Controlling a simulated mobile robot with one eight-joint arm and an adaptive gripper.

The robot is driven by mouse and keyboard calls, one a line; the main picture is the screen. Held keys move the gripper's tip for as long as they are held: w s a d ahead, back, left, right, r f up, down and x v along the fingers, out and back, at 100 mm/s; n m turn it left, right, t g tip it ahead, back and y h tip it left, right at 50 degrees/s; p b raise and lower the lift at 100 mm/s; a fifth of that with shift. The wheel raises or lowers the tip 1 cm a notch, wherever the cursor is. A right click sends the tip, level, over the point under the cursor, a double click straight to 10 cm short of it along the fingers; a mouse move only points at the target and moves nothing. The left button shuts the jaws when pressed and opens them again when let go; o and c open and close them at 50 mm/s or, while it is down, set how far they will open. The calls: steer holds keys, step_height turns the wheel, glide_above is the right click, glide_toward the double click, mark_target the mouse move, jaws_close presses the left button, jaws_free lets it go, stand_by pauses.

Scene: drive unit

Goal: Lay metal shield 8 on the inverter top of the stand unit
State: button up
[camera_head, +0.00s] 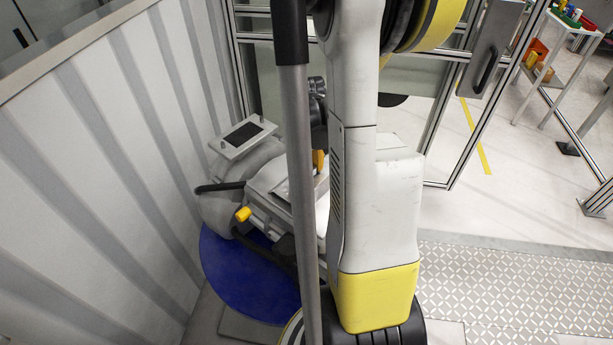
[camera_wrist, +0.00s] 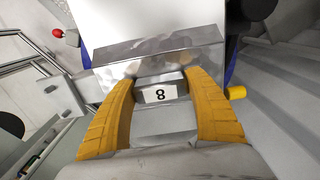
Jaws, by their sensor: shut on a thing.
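My gripper (camera_wrist: 160,80) shows two yellow fingers in the wrist view, closed on metal shield 8 (camera_wrist: 160,54). In the head view, the white stand unit (camera_head: 270,178) stands on a round blue base (camera_head: 245,285). A yellow finger (camera_head: 318,158) shows over the unit, mostly hidden by my arm. The inverter top cannot be made out clearly.
A ribbed grey wall (camera_head: 95,190) stands close at left. A yellow knob (camera_head: 243,214) and black cables stick out from the unit. A glass-and-metal frame (camera_head: 455,90) stands behind. A patterned floor plate (camera_head: 510,290) lies clear at right.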

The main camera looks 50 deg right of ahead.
mark_target(307, 171)
steer(key=shift+f, duration=0.15)
steer(key=o, duration=1.4)
step_height(307, 171, up, 12)
steer(key=r+p, duration=0.1)
steer(key=p, duration=0.3)
steer(key=a+r+t, duration=0.2)
steer(key=a, duration=0.8)
steer(key=a+r+t, duration=0.2)
steer(key=a+r, duration=0.1)
steer(key=a, duration=0.6)
steer(key=w+a+r+t, duration=0.1)
steer(key=a+r+t, duration=0.1)
steer(key=a, duration=0.8)
steer(key=shift+a+r+n+t, duration=0.3)
steer(key=shift+a+t, duration=0.05)
steer(key=shift+t, duration=0.25)
